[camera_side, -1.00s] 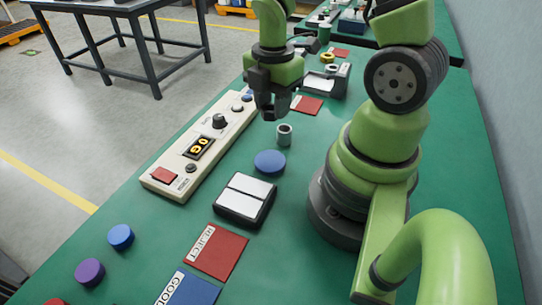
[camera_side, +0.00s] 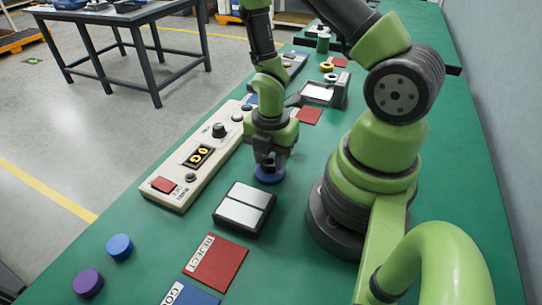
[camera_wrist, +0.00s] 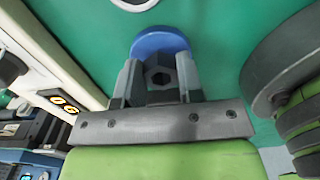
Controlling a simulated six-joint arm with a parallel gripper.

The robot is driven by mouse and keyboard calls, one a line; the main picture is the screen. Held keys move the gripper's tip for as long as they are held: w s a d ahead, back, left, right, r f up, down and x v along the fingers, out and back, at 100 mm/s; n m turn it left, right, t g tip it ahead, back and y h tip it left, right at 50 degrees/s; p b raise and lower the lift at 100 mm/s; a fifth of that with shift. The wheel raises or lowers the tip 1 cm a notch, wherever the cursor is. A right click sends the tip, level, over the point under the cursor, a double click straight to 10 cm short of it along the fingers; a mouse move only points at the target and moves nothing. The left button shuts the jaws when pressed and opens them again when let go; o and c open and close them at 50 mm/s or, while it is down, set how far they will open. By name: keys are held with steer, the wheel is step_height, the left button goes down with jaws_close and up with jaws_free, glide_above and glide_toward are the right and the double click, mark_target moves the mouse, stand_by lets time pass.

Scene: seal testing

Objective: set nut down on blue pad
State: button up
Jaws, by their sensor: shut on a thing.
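The nut (camera_wrist: 160,76), a small grey part with a dark hole, sits between the two fingers of my gripper (camera_wrist: 159,80) in the wrist view. My gripper (camera_side: 268,162) is shut on it and points down at the round blue pad (camera_side: 269,176) in the side view. The blue pad (camera_wrist: 160,43) shows just beyond the fingertips in the wrist view. The fingers hide most of the nut in the side view, and I cannot tell whether it touches the pad.
A cream control box (camera_side: 199,160) with a lit display stands left of my gripper. A black device with white panels (camera_side: 244,209) lies in front of the pad. A red REJECT card (camera_side: 218,262) and a blue card (camera_side: 187,294) lie nearer. Purple and blue round pieces sit at left.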

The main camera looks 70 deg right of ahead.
steer(key=shift+f, duration=0.35)
steer(key=o, duration=0.9)
steer(key=shift+o, duration=0.2)
steer(key=s+a+r+m+t, duration=0.1)
steer(key=a+r+m+t, duration=0.1)
steer(key=r+m, duration=0.5)
steer(key=s+a+r+m+t+y, duration=0.1)
steer(key=s+a+r+m+t, duration=0.1)
steer(key=r+m, duration=0.5)
steer(key=s+a+r+m+t+y, duration=0.1)
steer(key=a+r+m+t, duration=0.2)
steer(key=r+m, duration=0.5)
steer(key=shift+s+a+r, duration=0.2)
steer(key=shift+s+r, duration=0.15)
steer(key=shift+r, duration=3.55)
